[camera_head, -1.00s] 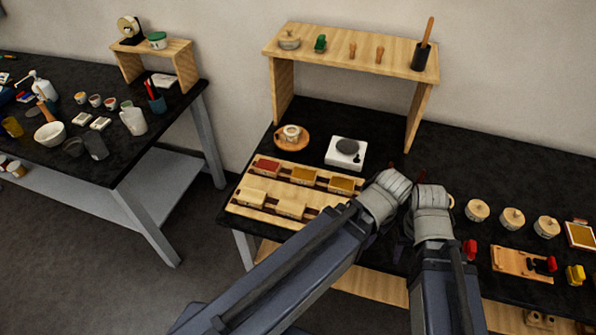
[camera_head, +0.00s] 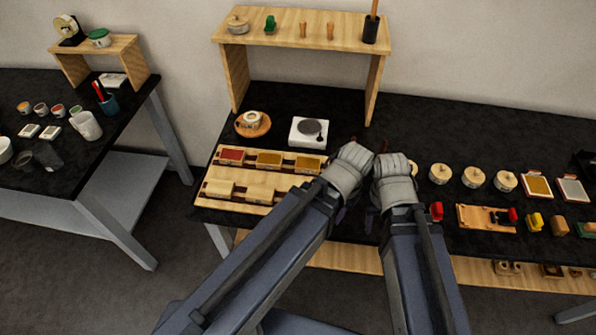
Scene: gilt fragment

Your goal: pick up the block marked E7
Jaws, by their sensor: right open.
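Several small blocks sit in a pale wooden rack (camera_head: 240,182) left of my arms. The back row has a red-topped block (camera_head: 231,156), an orange-topped one (camera_head: 269,159) and a yellow-topped one (camera_head: 307,165). Pale blocks (camera_head: 219,189) stand in the front row. No E7 mark can be read, so I cannot tell which block bears it. My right gripper (camera_head: 384,146) is open, mostly hidden beyond its grey wrist, over the black table. My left gripper (camera_head: 353,142) is also mostly hidden beyond its wrist, near the rack's right end; its jaws are unclear.
Several lidded pots (camera_head: 474,177) and a wooden jig (camera_head: 484,217) lie to the right. Another table stands left.

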